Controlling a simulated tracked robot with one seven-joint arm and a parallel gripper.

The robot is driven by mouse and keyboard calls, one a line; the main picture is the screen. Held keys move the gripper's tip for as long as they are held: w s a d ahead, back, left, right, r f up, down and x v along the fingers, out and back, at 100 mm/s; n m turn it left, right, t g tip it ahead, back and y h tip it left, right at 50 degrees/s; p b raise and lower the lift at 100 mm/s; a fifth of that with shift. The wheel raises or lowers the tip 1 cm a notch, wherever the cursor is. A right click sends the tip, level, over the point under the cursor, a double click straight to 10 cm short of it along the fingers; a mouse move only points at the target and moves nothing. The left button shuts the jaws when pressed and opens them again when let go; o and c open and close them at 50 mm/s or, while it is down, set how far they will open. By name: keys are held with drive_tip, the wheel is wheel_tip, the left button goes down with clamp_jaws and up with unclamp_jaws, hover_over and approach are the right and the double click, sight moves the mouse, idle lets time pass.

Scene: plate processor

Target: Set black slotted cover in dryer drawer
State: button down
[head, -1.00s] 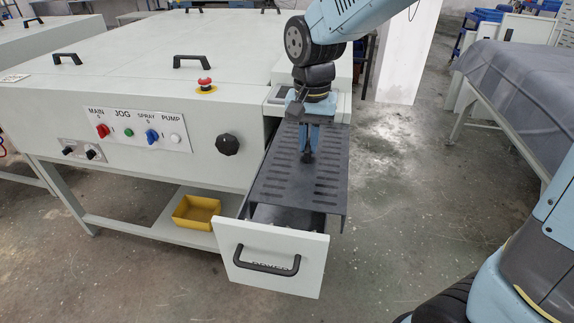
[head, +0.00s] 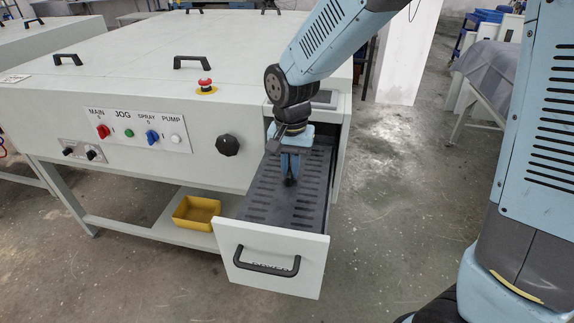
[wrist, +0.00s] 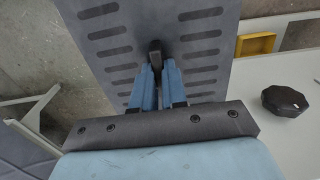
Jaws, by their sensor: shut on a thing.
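The black slotted cover (head: 270,200) lies within the open dryer drawer (head: 268,258), between its side walls and behind its white front panel with the black handle. It looks about level; whether it rests on the drawer's bottom or supports is hidden. My gripper (head: 290,181) is over the middle of the cover, pointing down, shut on its small black knob. The wrist view shows the fingers (wrist: 157,82) closed at the knob (wrist: 155,52), with rows of slots in the cover (wrist: 150,20) on both sides.
The white machine (head: 130,110) stands to the left, with switches, a black knob (head: 228,145) and a red emergency button (head: 205,84). A yellow bin (head: 196,212) sits on the lower shelf. The floor right of the drawer is clear.

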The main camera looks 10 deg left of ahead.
drive_tip(key=shift+f, duration=0.3)
drive_tip(key=c, duration=1.2)
unclamp_jaws()
drive_tip(key=shift+o, duration=0.2)
wheel_tip(320, 180, up, 13)
drive_tip(key=shift+f, duration=0.15)
